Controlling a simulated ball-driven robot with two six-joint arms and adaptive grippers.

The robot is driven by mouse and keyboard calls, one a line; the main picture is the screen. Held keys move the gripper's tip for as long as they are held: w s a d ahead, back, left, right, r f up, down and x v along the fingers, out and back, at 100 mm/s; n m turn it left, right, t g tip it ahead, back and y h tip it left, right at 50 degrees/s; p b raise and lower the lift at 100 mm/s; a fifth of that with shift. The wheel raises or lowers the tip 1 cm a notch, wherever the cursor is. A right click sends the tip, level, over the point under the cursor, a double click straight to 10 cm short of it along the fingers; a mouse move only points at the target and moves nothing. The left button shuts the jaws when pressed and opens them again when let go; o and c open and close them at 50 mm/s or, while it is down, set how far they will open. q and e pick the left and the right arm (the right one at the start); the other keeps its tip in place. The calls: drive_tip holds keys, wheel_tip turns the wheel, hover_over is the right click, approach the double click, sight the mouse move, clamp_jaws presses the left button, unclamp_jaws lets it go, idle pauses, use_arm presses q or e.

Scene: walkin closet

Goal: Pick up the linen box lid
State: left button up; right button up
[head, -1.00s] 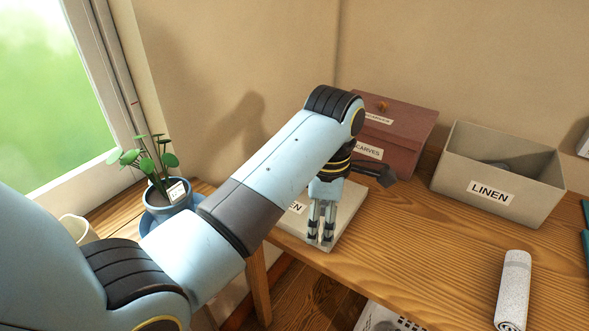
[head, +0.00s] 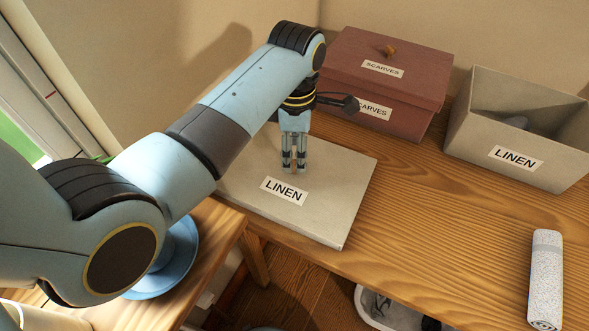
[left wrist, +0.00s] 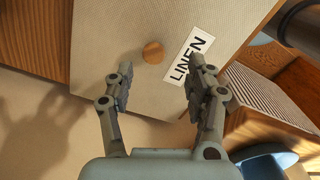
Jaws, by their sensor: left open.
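The linen box lid (head: 335,195) is a flat, pale grey square with a LINEN label, lying on the wooden table at its left end. In the left wrist view the lid (left wrist: 112,28) shows a round wooden knob (left wrist: 153,52). My left gripper (head: 294,168) points down over the far part of the lid. In the left wrist view my left gripper (left wrist: 158,78) is open, its fingers spread either side of the knob's line, with nothing held. The linen box (head: 545,172) stands open at the right with something dark inside.
A closed red-brown scarves box (head: 410,95) stands right behind the lid, close to my left wrist. A rolled speckled towel (head: 546,275) lies at the front right. Table between lid and towel is clear.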

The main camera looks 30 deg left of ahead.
sight(295, 164)
use_arm(q)
drive_tip(key=f, duration=0.4)
drive_tip(key=shift+w+a+f, duration=0.2)
drive_tip(key=shift+w+f, duration=0.1)
drive_tip(key=shift+w, duration=0.05)
drive_tip(key=shift+f, duration=0.4)
drive_tip(key=c, duration=0.5)
clamp_jaws()
use_arm(e)
drive_tip(key=shift+w+a, duration=0.35)
drive_tip(key=shift+w, duration=0.45)
